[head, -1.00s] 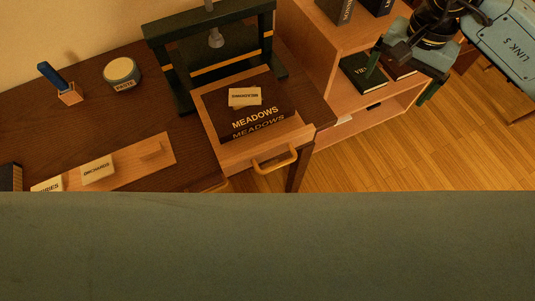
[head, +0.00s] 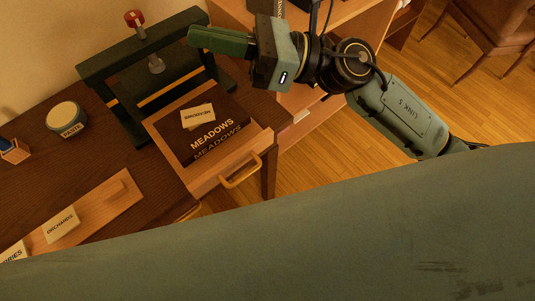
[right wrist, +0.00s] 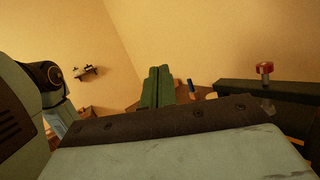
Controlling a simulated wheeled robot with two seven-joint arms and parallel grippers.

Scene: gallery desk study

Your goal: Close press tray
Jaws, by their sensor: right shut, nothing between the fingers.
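The wooden press tray (head: 232,166) stands pulled out from under the dark green book press (head: 146,82), with a yellow handle (head: 241,172) on its front. A dark book titled MEADOWS (head: 228,124) lies in it, with a small cream label card (head: 198,117) on top. My right gripper (head: 194,38) is shut and empty, above the press's right side and pointing left. It is apart from the tray handle. In the right wrist view its green fingers (right wrist: 158,86) are together, left of the press's red-topped screw (right wrist: 265,68). My left gripper is not in view.
A paste jar (head: 67,118) and a blue-handled tool in a holder (head: 14,150) stand on the desk left of the press. A wooden board (head: 106,208) with cards lies at the front. A wooden shelf (head: 313,112) stands to the right, with floor beyond.

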